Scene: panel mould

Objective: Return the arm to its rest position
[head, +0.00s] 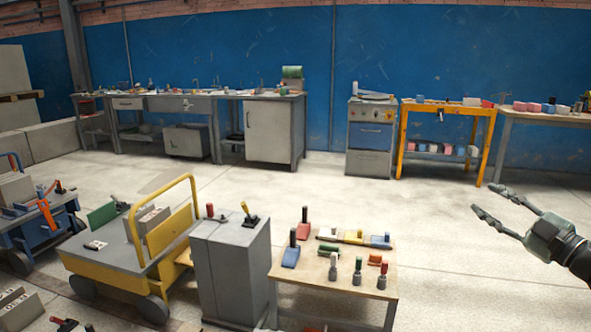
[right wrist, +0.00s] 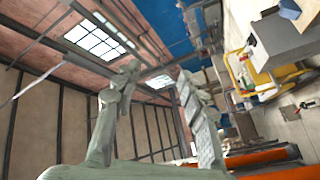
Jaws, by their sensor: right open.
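My right gripper (head: 490,212) comes in from the right edge of the head view. Its two fingers are spread apart with nothing between them. It is held in the air over bare floor, to the right of a small wooden-topped table (head: 338,289). In the right wrist view the open fingers (right wrist: 155,85) point towards the roof and the blue wall, and the gap between them is empty. My left gripper is not in either view.
The small table carries several coloured, handled pieces. A grey cabinet (head: 232,268) and a yellow cart (head: 120,275) stand left of it. Workbenches (head: 273,135) and an orange table (head: 401,140) line the blue wall. The floor (head: 420,215) between is clear.

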